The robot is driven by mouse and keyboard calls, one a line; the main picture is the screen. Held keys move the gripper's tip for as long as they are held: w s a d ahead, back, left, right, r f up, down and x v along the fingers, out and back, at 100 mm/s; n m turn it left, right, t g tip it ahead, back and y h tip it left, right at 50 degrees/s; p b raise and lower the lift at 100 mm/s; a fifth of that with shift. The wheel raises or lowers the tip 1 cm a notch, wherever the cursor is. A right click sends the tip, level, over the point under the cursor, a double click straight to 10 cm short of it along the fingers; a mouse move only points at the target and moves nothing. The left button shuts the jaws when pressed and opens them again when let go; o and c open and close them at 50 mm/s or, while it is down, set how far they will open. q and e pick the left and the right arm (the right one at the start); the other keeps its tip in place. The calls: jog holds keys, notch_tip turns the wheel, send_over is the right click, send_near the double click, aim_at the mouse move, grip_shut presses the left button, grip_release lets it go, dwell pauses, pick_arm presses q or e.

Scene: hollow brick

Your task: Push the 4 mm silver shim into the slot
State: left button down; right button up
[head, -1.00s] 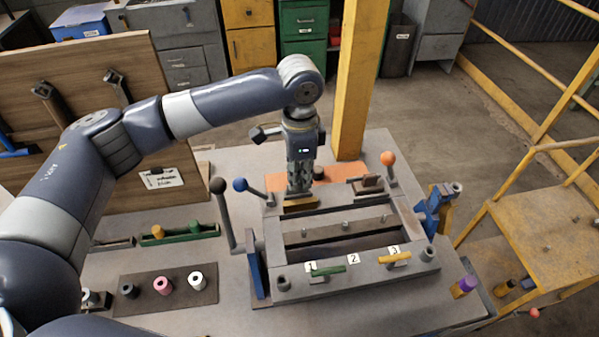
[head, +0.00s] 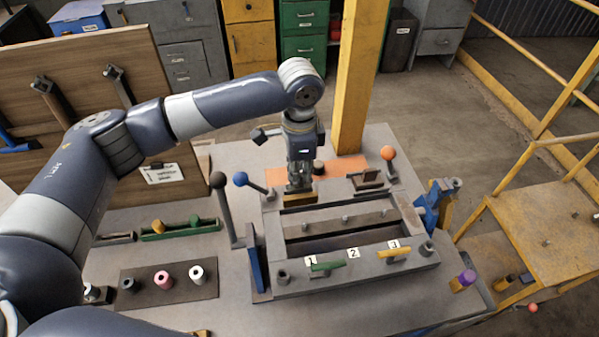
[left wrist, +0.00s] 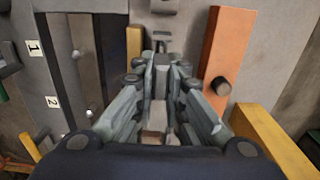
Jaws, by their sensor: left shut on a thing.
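My left gripper (head: 299,186) points down at the back-left end of the grey brick mould (head: 358,278), close behind a tan block (head: 299,198). In the left wrist view its fingers (left wrist: 161,68) are closed together on a narrow grey piece (left wrist: 161,82), which looks like the silver shim; most of it is hidden by the fingers. The tan block (left wrist: 134,46) shows just left of the fingertips there. I cannot make out the slot or whether the piece touches its edge. My right gripper is not in view.
An orange strip (head: 345,166) lies behind the mould. Levers with a black knob (head: 217,180), a blue knob (head: 240,179) and an orange knob (head: 388,153) stand around it. A dark mat (head: 140,290) with several small cylinders lies at front left. A yellow post (head: 352,80) rises behind.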

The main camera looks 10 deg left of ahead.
pick_arm(q)
jog(key=c, duration=1.6)
grip_release()
jog(key=shift+r, duration=0.1)
notch_tip(320, 180, up, 12)
jog(key=shift+f, duration=0.1)
